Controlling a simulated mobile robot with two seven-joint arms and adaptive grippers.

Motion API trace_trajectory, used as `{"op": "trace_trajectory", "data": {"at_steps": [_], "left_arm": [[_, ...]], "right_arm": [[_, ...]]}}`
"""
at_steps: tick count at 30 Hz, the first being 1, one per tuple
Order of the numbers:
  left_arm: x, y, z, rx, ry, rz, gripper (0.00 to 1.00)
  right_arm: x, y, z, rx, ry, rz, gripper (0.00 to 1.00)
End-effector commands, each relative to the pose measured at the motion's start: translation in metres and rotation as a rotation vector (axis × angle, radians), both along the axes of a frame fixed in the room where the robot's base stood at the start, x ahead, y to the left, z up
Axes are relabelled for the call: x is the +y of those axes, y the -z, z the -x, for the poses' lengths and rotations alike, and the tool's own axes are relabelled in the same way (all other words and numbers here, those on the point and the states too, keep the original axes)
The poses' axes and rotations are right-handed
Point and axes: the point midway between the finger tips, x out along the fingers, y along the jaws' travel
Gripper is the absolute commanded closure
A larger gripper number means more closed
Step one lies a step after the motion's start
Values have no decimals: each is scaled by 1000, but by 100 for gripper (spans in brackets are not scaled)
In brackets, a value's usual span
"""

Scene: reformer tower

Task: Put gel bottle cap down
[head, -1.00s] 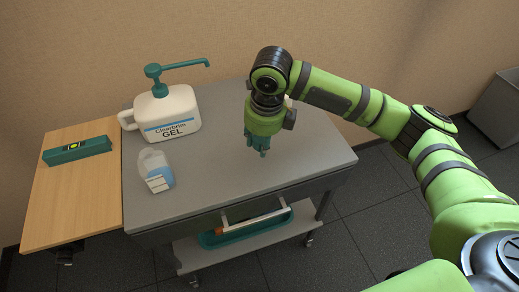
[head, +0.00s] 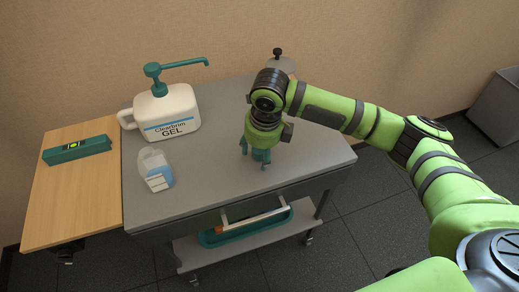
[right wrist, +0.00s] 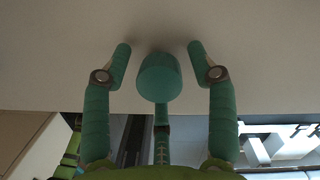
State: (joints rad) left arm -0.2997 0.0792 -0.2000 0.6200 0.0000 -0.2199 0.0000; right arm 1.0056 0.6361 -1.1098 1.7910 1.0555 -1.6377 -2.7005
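The cap (right wrist: 158,78), a teal cylinder, shows in the right wrist view against the grey top of the cart (right wrist: 60,60). It appears to be at the surface, though contact is hard to tell. My right gripper (right wrist: 158,52) is open around it, with visible gaps between the side fingers and the cap. In the head view my right gripper (head: 255,160) points down low over the right half of the cart top (head: 215,190). Its fingers hide most or all of the cap there. My left gripper is out of view.
A large white gel jug (head: 172,115) with a teal pump stands at the back left. A teal level-like tool (head: 76,150) lies on the wooden side leaf (head: 75,205). A grey object with a black knob (head: 278,54) is behind my arm. The cart's front middle is clear.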

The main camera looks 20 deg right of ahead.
Motion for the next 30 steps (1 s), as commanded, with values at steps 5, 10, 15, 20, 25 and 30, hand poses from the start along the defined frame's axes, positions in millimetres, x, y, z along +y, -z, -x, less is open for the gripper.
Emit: {"op": "trace_trajectory", "data": {"at_steps": [5,10,15,20,25,30], "left_arm": [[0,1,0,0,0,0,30],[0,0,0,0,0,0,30],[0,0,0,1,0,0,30],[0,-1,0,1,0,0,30],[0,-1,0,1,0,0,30],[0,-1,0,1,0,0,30]], "right_arm": [[0,-3,0,-2,0,0,42],[-1,-24,2,-5,-2,-1,42],[-3,-61,7,-7,-1,-1,42],[-4,-93,12,-5,1,-1,42],[-5,-115,15,-2,0,0,42],[-5,-122,17,-1,1,-1,42]]}}
